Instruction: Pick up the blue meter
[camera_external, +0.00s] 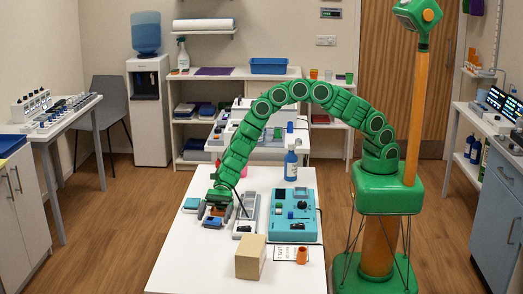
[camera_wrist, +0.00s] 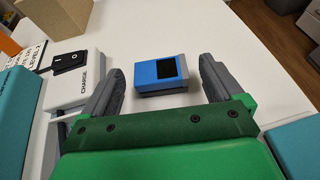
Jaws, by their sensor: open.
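The blue meter (camera_wrist: 150,82), a small blue box with a dark screen and a grey base, lies on the white table in the wrist view. In the external view the meter (camera_external: 211,222) is partly hidden below my gripper (camera_external: 216,210). My gripper is open. In the wrist view its two grey fingers (camera_wrist: 160,80) stand to the left and right of the meter, which shows between and beyond them. Nothing is held.
The table's front left is clear.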

